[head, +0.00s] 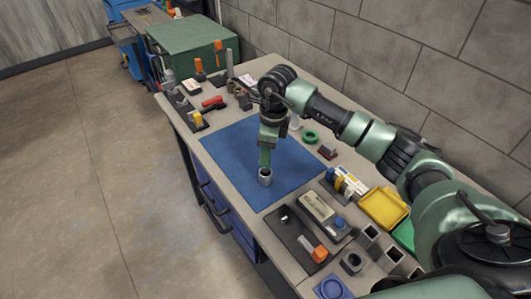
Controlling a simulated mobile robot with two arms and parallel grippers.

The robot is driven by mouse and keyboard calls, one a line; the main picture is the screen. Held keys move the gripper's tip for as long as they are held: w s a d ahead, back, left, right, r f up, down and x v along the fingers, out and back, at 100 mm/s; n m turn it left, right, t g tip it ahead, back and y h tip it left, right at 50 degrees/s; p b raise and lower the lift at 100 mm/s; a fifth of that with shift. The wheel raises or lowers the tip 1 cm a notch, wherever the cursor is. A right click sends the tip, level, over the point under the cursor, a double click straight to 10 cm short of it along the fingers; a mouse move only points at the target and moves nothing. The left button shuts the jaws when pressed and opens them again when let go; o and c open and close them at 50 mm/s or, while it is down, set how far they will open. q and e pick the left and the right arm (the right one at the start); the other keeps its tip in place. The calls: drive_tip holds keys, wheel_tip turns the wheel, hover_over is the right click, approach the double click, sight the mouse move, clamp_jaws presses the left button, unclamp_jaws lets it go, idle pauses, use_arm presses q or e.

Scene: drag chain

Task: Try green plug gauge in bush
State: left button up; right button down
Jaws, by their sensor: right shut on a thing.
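The blue mat (233,150) lies on the bench, and the grey metal bush (265,178) stands upright on its right part. My right gripper (265,163) points straight down over the bush and is shut. A narrow green piece, apparently the green plug gauge (265,157), shows at the jaws, directly above the bush mouth. It is too small to tell where the jaws end and the gauge begins, or whether its tip is inside the bush or just above it. My left gripper is not in view.
A dark tray (303,233) with an orange-handled piece is at the near edge. Several small tools and a green case (193,40) stand at the far end. The mat's left half is clear.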

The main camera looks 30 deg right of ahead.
drive_tip(key=shift+f+b, duration=1.65)
drive_tip(key=shift+f, duration=0.35)
drive_tip(key=shift+r, duration=0.15)
idle(1.3)
drive_tip(key=shift+r+p, duration=2.35)
drive_tip(key=shift+r, duration=1.65)
drive_tip(key=shift+f, duration=0.1)
